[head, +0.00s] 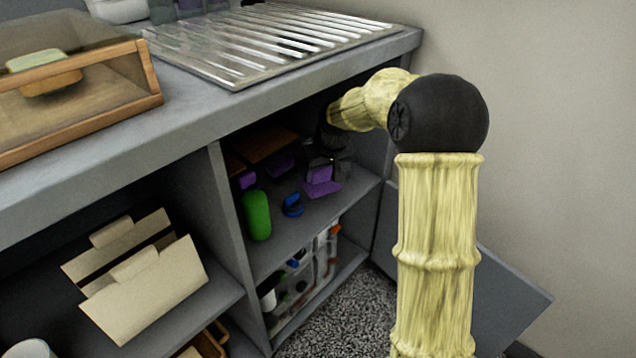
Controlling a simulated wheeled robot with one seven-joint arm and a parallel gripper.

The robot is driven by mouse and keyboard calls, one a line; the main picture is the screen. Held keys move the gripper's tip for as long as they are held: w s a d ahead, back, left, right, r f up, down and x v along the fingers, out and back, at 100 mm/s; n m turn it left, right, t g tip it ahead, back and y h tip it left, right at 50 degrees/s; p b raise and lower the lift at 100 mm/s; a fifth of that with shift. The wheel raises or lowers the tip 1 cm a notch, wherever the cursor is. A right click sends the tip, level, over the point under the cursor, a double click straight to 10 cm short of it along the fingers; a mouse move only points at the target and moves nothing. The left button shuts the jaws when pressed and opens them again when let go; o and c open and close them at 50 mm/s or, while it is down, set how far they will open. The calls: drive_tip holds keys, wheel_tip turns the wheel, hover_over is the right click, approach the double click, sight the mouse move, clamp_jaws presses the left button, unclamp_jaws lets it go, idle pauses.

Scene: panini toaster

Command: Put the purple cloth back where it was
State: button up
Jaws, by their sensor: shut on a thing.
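A purple cloth (322,184) is on or just above the upper shelf of the open cupboard, towards its right side. My gripper (321,165) reaches into the cupboard from the right and is shut on this cloth. The fingers are small and dark in the shade, so the exact grip is hard to see. I cannot tell whether the cloth touches the shelf (275,240). Two other purple pieces, one at the left (247,180) and one farther back (281,166), are also on that shelf.
A green rounded object (256,215) and a small blue object (292,205) stand left of the cloth. A brown board (262,143) lies behind. A cupboard divider (228,215) bounds the left, and an open door (505,290) is at right.

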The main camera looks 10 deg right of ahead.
sight(319, 179)
drive_tip(key=shift+w, duration=0.35)
drive_tip(key=shift+w+a, duration=0.15)
drive_tip(key=shift+w, duration=0.15)
wheel_tip(319, 179, down, 3)
drive_tip(key=b, duration=0.3)
drive_tip(key=shift+f, duration=0.2)
drive_tip(key=shift+f, duration=0.15)
drive_tip(key=o, duration=1.1)
drive_tip(key=shift+c, duration=0.2)
